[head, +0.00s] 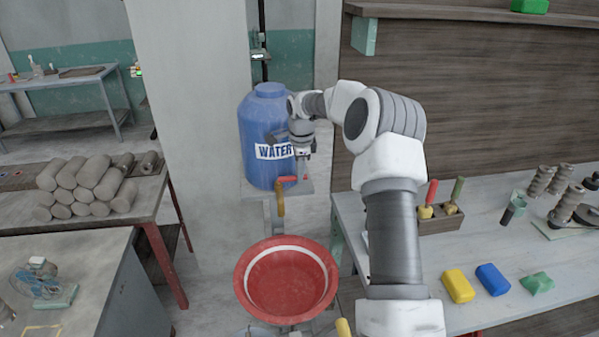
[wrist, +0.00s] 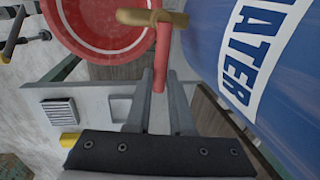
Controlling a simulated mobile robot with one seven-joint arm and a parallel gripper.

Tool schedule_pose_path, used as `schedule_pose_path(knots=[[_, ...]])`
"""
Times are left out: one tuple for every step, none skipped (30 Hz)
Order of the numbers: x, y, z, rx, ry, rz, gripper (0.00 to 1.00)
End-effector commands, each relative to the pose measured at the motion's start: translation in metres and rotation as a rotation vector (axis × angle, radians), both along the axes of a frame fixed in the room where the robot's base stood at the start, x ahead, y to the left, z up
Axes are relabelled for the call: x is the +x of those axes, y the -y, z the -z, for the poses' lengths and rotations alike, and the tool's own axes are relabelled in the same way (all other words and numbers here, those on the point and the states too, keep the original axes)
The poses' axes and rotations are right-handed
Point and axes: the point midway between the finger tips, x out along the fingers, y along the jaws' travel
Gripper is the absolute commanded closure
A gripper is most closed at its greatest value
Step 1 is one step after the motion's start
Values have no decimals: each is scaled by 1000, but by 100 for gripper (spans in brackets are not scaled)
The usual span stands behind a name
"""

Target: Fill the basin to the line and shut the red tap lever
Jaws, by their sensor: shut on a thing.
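The blue barrel (head: 257,125) labelled WATER stands on a ledge against the pillar; its side also shows in the wrist view (wrist: 245,30). A brass tap (head: 281,202) hangs at its front, with a red lever (head: 287,179) pointing sideways to the right. My gripper (head: 305,176) is shut on the lever, which runs between the two fingers in the wrist view (wrist: 161,85). The red basin (head: 243,280) stands below the tap, with a white line around its inside. I see no clear water surface or stream.
A workbench (head: 540,257) on the right holds yellow, blue and green blocks, a tool holder (head: 440,218) and dark stacked pieces. Clay rolls (head: 85,185) lie piled on the left table. A small fan (head: 40,284) stands on the near-left table.

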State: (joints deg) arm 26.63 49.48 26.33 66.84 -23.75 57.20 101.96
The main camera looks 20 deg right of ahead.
Motion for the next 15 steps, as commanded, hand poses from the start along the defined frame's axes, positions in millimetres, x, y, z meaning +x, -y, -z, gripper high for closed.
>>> schedule_pose_path(knots=[[0,0,-1,0,1,0,100],[0,0,-1,0,1,0,100],[0,0,-1,0,1,0,100],[0,0,0,-1,1,1,100],[0,0,0,-1,1,3,100],[0,0,0,-2,1,7,100],[-1,0,0,-2,1,13,100],[-1,0,0,-2,1,19,100],[-2,-1,1,-1,1,29,100],[-2,-1,1,-1,1,39,100],[-3,-1,2,-3,1,49,100],[-4,-2,2,-2,2,67,100],[-5,-2,2,-3,2,82,100],[-6,-2,2,-3,2,99,100],[-7,-3,2,-4,2,126,100]])
